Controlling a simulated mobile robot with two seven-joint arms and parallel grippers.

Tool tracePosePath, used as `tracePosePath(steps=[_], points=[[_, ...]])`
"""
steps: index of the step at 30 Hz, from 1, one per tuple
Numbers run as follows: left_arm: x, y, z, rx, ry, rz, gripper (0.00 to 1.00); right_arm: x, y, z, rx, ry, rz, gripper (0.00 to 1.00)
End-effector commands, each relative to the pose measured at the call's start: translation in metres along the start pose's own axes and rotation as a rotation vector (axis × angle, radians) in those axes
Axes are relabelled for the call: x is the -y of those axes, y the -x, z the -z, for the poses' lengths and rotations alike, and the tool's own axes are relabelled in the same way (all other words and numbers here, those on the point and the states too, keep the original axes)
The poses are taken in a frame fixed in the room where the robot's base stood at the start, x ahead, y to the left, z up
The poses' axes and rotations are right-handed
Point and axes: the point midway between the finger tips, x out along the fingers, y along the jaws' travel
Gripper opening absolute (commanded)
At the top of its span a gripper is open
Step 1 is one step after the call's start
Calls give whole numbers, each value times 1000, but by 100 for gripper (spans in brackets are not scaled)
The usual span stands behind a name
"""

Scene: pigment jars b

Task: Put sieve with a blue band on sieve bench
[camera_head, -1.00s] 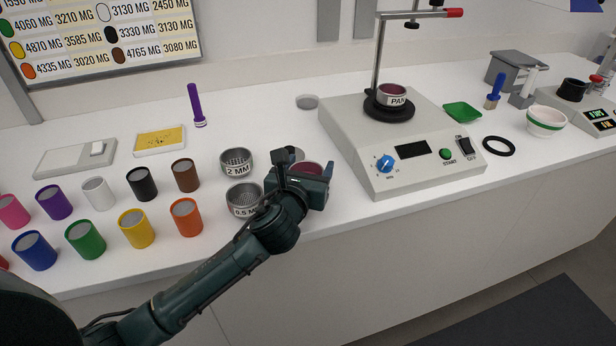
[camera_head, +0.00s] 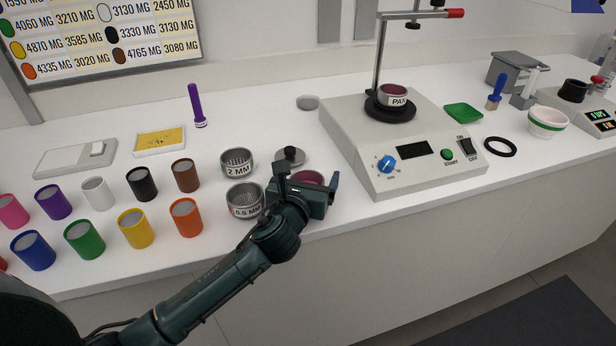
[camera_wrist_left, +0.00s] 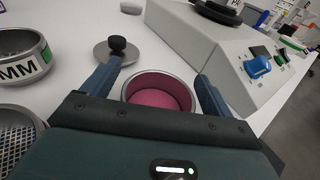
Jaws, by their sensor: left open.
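My left gripper (camera_head: 308,180) is open above a round metal-rimmed vessel with a dark pink inside (camera_head: 310,178). In the left wrist view this vessel (camera_wrist_left: 158,92) lies between the two spread fingers, and I see no gap closed on it. Its outer wall and any band are hidden. A "2 MM" sieve (camera_head: 237,162) stands to the left; in the left wrist view its label has a green edge (camera_wrist_left: 46,54). A "0.5 MM" sieve (camera_head: 245,200) stands nearer the front; its band colour cannot be told. No blue band shows clearly. I cannot tell which surface is the sieve bench.
A shaker (camera_head: 400,140) with a "PAN" vessel (camera_head: 392,95) on it stands to the right. A grey lid with a black knob (camera_head: 291,156) lies just behind my gripper. Several coloured jars (camera_head: 136,228) stand at left. The counter's front edge is close.

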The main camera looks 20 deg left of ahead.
Motion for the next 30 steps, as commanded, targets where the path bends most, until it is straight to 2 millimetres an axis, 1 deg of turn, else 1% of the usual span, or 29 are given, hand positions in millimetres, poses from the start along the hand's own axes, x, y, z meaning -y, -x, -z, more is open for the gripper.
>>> tracePosePath(steps=[2, 5, 8, 15, 19, 21, 24, 30], points=[[0, 0, -4, 2, 1, 0, 86, 0, 0, 0, 1, 0, 0, 46], [0, 10, -3, 0, -1, 0, 86, 0, 1, 1, 1, 2, 0, 46], [0, 29, -3, -1, -1, 2, 86, 0, 1, 1, 2, 3, 0, 46], [0, 82, -2, -2, 0, 3, 86, 1, 1, 1, 4, 7, 1, 46], [0, 103, -2, -2, -1, 2, 86, 2, 1, 0, 5, 9, 3, 46], [0, 111, -2, -1, -1, 2, 86, 1, 1, 0, 6, 10, 3, 46], [0, 118, -3, -1, 0, 1, 86, 1, 2, 0, 6, 12, 4, 46], [0, 121, -3, 0, 0, 0, 86, 1, 1, 0, 6, 13, 4, 46]])
